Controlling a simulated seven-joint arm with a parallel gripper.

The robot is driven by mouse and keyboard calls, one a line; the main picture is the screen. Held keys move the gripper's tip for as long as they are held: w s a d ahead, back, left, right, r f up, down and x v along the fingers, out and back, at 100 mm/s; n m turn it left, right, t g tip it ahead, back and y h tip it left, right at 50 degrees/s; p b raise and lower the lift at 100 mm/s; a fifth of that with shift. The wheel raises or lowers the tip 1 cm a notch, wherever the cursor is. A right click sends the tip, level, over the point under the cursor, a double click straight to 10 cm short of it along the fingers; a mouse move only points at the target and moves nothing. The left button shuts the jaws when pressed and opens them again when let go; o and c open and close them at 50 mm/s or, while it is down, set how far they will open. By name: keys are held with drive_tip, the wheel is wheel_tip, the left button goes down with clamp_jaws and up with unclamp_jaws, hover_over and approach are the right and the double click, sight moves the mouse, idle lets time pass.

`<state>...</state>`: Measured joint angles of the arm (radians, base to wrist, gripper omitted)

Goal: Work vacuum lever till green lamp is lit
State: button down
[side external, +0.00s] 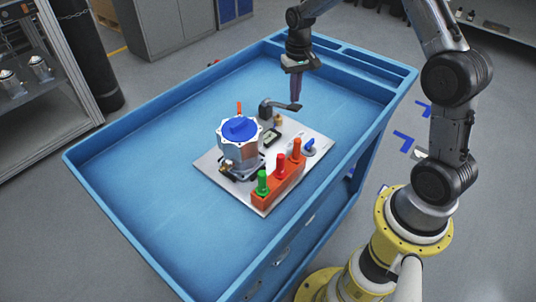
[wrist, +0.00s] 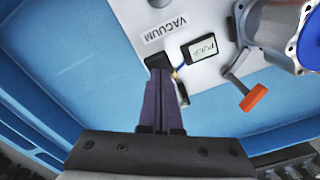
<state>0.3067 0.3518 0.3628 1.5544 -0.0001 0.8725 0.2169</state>
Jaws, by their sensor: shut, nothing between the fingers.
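The vacuum lever (side external: 288,106) is a dark arm reaching right from a dark post on the light plate (side external: 317,160). In the wrist view its dark body (wrist: 156,62) shows by the VACUUM label (wrist: 166,28), partly hidden by my fingers. My gripper (side external: 296,104) is shut and empty, pointing down at the lever's free end; I cannot tell whether it touches. Its fingers also show in the wrist view (wrist: 160,84). The green lamp (side external: 262,183) stands at the near end of an orange-red block (side external: 276,188), beside a red lamp (side external: 281,167) and an orange one (side external: 297,150). I cannot tell whether green is lit.
A grey housing with a blue lid (side external: 239,129) stands on the plate's left part. An orange-handled crank (wrist: 254,97) sits beside it. The blue bench top (side external: 150,180) is clear at left.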

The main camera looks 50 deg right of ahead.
sight(294, 105)
idle(0.6)
drive_tip(key=shift+f, duration=3.05)
drive_tip(key=shift+r, duration=3.05)
drive_tip(key=shift+f, duration=0.15)
idle(0.7)
